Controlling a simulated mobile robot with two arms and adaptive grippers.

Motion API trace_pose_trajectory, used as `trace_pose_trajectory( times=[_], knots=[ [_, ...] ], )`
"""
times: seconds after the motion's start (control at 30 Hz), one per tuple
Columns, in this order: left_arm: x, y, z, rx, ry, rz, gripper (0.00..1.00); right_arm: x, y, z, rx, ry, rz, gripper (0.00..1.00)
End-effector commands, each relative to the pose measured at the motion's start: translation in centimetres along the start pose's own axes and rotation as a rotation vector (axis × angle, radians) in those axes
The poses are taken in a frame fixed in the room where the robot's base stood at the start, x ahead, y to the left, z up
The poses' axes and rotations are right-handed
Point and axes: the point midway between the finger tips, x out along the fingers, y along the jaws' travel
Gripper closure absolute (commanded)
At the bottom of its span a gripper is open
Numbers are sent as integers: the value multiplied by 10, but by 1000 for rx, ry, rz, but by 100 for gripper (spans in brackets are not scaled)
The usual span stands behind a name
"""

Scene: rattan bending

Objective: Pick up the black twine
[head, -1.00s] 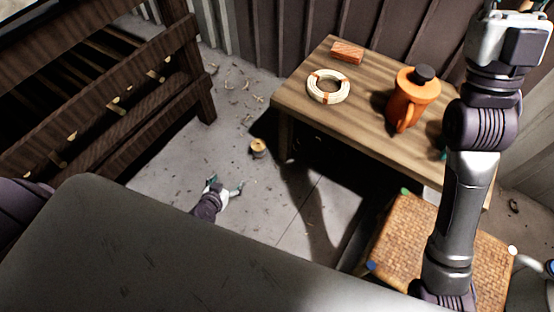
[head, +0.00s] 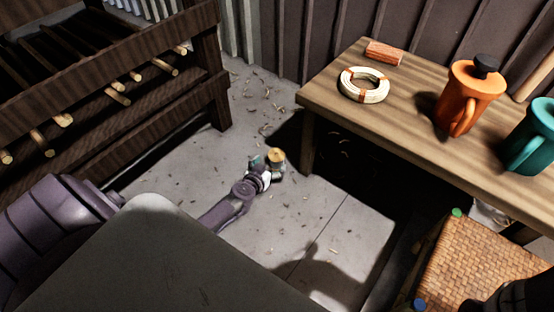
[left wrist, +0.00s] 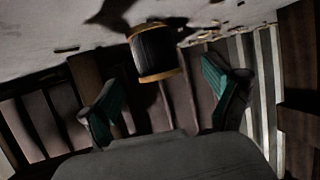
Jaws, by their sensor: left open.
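The black twine (left wrist: 153,52) is a spool with a dark winding and pale wooden ends. In the head view the spool (head: 277,157) stands on the concrete floor, left of the table's near leg. My left gripper (head: 267,170) is low by the floor, right at the spool. In the left wrist view my left gripper (left wrist: 160,78) has its two teal fingers spread wide, with the spool between and just beyond their tips. I cannot tell whether either finger touches it.
A wooden table (head: 405,125) holds a cream coil (head: 363,95), an orange block (head: 384,53), an orange jug (head: 465,98) and a teal jug (head: 530,140). A dark wooden rack (head: 140,60) stands at left. A woven stool (head: 475,265) is at lower right. Floor around the spool is mostly clear.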

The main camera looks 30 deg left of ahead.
Motion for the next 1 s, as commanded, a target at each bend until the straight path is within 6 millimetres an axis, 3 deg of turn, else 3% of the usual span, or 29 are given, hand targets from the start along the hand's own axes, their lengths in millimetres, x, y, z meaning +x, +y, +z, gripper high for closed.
trace_pose_trajectory(
  times=[0.17, 0.5, 0.77, 1.0],
  knots=[
    [13, 1, 0, 1, 1, 1, 10, -8, -2, -2, 0, -1, 0, 56],
    [56, 4, -3, 1, 1, 1, 10, -34, -7, -12, 0, -1, -1, 56],
    [58, 4, -5, 1, -1, 1, 10, -33, -7, -11, 0, -1, -1, 56],
    [58, 4, -5, 1, -1, 1, 47, -34, -7, -11, 0, -1, -1, 56]
  ],
)
